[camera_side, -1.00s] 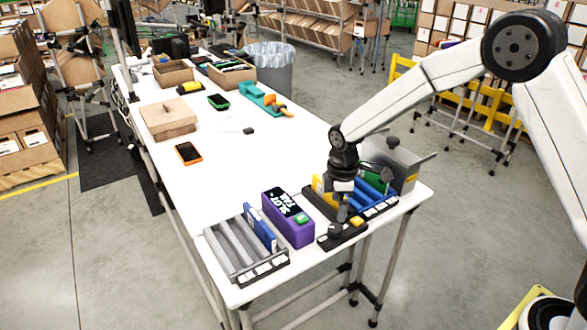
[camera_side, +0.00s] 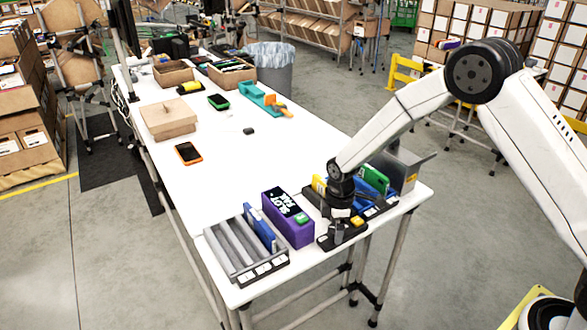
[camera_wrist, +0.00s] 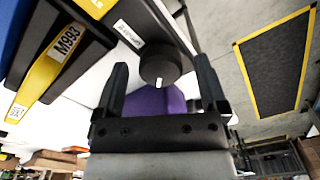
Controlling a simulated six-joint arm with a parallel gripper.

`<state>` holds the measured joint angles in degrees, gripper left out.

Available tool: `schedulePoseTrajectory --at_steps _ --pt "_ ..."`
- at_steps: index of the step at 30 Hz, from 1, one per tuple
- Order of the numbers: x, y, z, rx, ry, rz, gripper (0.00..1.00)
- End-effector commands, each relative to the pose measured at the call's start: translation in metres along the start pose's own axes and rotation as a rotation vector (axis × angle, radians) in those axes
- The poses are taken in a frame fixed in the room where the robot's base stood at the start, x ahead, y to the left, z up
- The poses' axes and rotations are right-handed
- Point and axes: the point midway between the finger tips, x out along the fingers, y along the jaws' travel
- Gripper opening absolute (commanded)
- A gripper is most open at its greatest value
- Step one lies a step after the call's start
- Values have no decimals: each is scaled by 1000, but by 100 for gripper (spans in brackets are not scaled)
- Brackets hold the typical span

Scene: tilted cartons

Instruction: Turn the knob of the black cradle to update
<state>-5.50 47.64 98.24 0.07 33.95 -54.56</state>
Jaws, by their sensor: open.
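The fingers are apart, with gaps on both sides of the knob. A white label on the cradle (camera_wrist: 152,22) is too small to read.
A grey slotted rack (camera_side: 240,250) with a blue item stands left of the purple box. A dark rack with yellow, blue and green items (camera_side: 375,182) and a grey metal bin (camera_side: 408,168) stand close behind my gripper. The table's middle (camera_side: 230,165) is mostly clear.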

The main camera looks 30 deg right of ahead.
Motion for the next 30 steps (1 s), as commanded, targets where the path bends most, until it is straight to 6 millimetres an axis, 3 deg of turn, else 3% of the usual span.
schedulePoseTrajectory --at_steps 5,14,30 --pt "0 0 0 0 0 0 92" --pt "0 0 0 0 0 0 0" --pt "0 0 0 113 -2 0 0"
